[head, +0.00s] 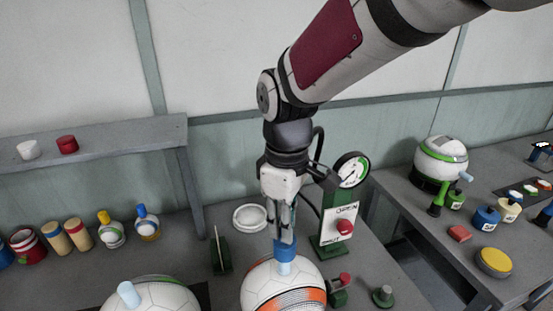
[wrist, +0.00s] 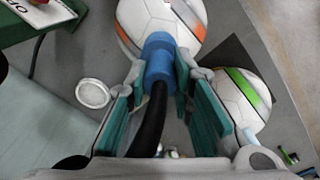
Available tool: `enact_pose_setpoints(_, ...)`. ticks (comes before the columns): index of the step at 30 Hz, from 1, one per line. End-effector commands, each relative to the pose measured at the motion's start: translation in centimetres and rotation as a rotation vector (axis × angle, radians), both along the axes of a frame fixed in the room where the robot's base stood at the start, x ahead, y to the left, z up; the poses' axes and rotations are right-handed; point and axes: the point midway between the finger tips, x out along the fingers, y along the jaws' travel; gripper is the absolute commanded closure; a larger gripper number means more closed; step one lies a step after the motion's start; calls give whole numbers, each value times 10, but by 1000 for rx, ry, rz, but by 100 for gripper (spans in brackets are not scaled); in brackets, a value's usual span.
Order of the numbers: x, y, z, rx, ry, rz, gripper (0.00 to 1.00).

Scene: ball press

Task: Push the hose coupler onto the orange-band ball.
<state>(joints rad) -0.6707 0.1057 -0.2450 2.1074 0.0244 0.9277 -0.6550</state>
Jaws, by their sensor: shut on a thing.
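The blue hose coupler (head: 285,249) is upright between the fingers of my gripper (head: 283,228), which is shut on it. Directly below it, a pale blue valve stem (head: 284,268) stands on top of the orange-band ball (head: 264,287). The coupler's lower end meets or overlaps the stem in the head view; I cannot tell how far it is over it. In the wrist view the coupler (wrist: 158,52) sits between the teal finger pads, with a black hose (wrist: 149,120) running back from it. It hides the stem there, against the orange-band ball (wrist: 150,18).
A green-band ball (head: 160,297) with its own pale stem stands to the left. A green post with a gauge (head: 351,170) and OPEN sign (head: 345,216) stands close right. A white ring dish (head: 250,217) lies behind. Bottles and cans line the left.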

Motion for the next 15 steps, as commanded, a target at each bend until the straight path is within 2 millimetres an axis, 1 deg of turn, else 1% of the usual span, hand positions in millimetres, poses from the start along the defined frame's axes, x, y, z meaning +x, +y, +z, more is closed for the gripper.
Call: enact_pose_setpoints(15, 0, 0, -12, 0, 0, 0, 100)
